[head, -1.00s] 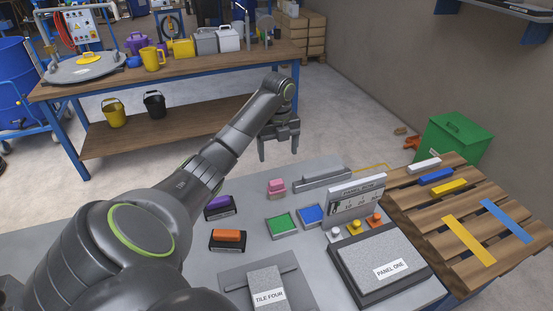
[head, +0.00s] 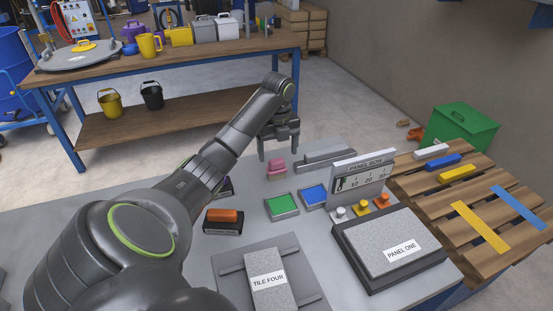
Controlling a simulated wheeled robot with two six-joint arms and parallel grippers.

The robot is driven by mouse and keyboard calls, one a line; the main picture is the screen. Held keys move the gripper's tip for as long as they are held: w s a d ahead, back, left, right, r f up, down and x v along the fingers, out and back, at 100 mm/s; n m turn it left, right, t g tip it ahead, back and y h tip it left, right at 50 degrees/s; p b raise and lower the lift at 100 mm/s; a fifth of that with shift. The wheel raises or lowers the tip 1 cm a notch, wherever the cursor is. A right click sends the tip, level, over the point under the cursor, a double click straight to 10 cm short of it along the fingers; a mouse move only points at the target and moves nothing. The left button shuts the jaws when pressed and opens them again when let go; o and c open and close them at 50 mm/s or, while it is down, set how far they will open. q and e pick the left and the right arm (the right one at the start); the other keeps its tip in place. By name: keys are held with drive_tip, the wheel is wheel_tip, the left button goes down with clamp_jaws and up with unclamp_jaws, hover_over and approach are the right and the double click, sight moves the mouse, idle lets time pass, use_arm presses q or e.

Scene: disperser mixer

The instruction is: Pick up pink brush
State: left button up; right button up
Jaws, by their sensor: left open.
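The pink brush (head: 276,170) stands on the grey table toward its far edge, left of the long grey bar. My left gripper (head: 279,152) is open and empty, fingers pointing down. In the head view its fingertips appear just above and behind the brush, apart from it; the exact height and depth gap is hard to tell. An orange brush (head: 223,216) on a dark base sits nearer on the table. A purple brush (head: 228,185) is mostly hidden behind my left arm. My right gripper is not in view.
Green (head: 282,206) and blue (head: 314,195) pads lie right of the brushes, beside the upright panel (head: 362,172). The grey bar (head: 326,160) is close to the pink brush. A tile (head: 268,282) and a panel block (head: 395,240) lie nearer. A slatted pallet (head: 470,205) is at right.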

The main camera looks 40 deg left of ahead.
sight(276, 160)
use_arm(q)
wheel_tip(276, 160, down, 3)
drive_tip(key=b, duration=0.3)
drive_tip(key=shift+s+a+f, duration=0.15)
drive_tip(key=shift+f, duration=0.05)
drive_tip(key=shift+f+p, duration=0.3)
drive_tip(key=shift+f, duration=0.5)
drive_tip(key=c, duration=0.9)
drive_tip(key=shift+c, duration=1.1)
